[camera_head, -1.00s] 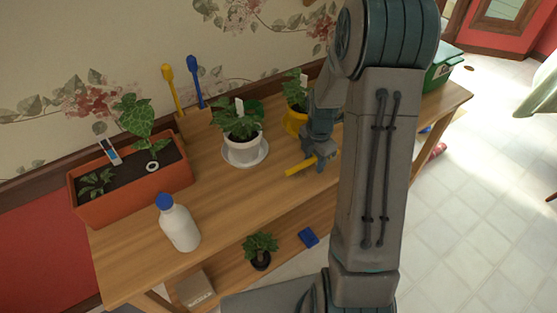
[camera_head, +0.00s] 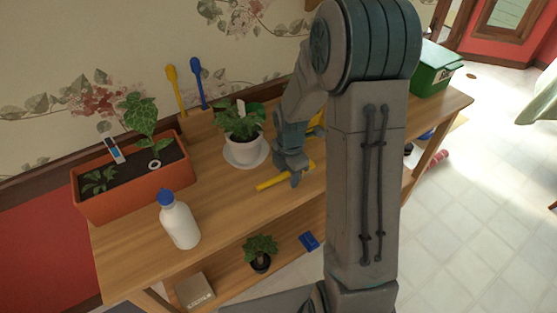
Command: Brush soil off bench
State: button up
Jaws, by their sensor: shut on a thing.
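The wooden bench (camera_head: 222,207) runs along the floral wall. My gripper (camera_head: 292,176) is low over the middle of the bench top, in front of the white pot. It is shut on a yellow-handled tool (camera_head: 270,183), whose handle sticks out to the left. The tool's working end is hidden by my gripper and arm, so I cannot tell whether it touches the bench. I cannot make out any soil on the visible bench top. My arm hides part of the bench's right side.
A long terracotta planter (camera_head: 130,199) and a white bottle with a blue cap (camera_head: 180,222) stand at the left. A potted plant in a white pot (camera_head: 243,150) stands behind my gripper. A green box (camera_head: 432,72) is at the far right end. The lower shelf holds a small plant (camera_head: 260,252).

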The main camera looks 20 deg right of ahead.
aim_at(280, 175)
jog(key=shift+s+a, duration=0.25)
jog(key=shift+a, duration=0.5)
jog(key=shift+s+a, duration=0.2)
jog(key=shift+a, duration=0.55)
notch_tip(280, 175, up, 3)
jog(key=shift+d+p, duration=0.15)
jog(key=shift+p, duration=0.65)
jog(key=shift+r+p, duration=2.1)
jog(key=shift+r, duration=0.55)
